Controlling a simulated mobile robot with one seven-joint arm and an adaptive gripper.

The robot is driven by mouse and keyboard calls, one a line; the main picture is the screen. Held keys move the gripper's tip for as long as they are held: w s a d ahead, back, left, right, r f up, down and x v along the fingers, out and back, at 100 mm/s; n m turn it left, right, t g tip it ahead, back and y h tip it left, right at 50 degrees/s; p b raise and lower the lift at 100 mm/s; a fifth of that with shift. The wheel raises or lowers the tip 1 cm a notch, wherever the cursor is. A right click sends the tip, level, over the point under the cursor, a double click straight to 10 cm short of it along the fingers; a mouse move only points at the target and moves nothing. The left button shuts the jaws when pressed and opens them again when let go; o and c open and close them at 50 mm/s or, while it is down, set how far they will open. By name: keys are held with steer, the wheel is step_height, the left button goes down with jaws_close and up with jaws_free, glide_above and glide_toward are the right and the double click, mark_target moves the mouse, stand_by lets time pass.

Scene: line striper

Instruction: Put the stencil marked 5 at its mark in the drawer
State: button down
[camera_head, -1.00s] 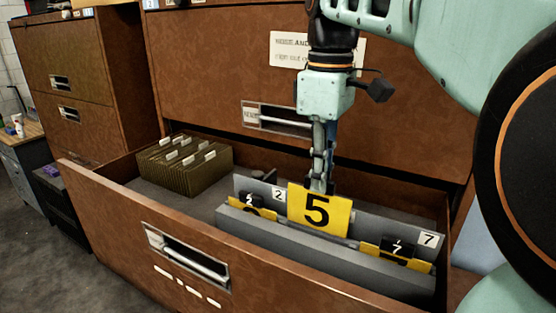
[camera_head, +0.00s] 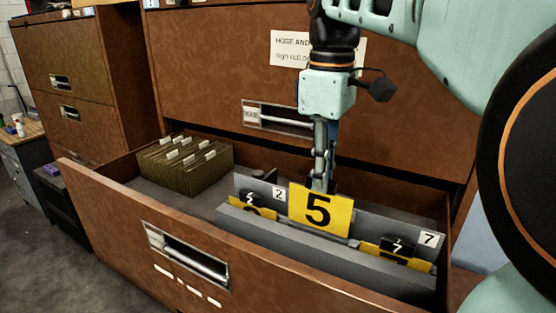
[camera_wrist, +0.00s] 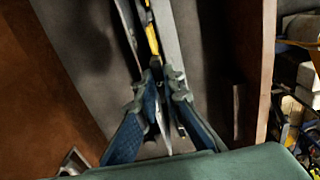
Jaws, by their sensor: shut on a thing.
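The yellow stencil marked 5 (camera_head: 320,211) stands upright, slightly tilted, at the grey rack (camera_head: 300,246) in the open drawer. It is between the stencil by label 2 (camera_head: 253,207) and the stencil by label 7 (camera_head: 396,252). My gripper (camera_head: 321,186) reaches down from above, just behind the stencil, and is shut on it. In the wrist view my fingers (camera_wrist: 158,78) close on a thin edge-on plate, with yellow (camera_wrist: 152,40) showing beyond. The stencil's lower edge and any mark behind it are hidden.
The open drawer's front wall (camera_head: 120,218) and its right side bound the space. Brown hanging files (camera_head: 185,166) with white tabs fill the back left. Bare drawer floor lies between the files and the rack. The cabinet face (camera_head: 225,60) rises close behind my gripper.

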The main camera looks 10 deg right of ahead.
steer(key=shift+f+b, duration=2.3)
steer(key=shift+f, duration=1.55)
stand_by(0.9)
steer(key=c, duration=2)
jaws_free()
steer(key=shift+o, duration=0.8)
steer(key=shift+o, duration=0.9)
steer(key=shift+r, duration=0.15)
step_height(320, 180, up, 5)
steer(key=p, duration=0.5)
steer(key=shift+r, duration=0.9)
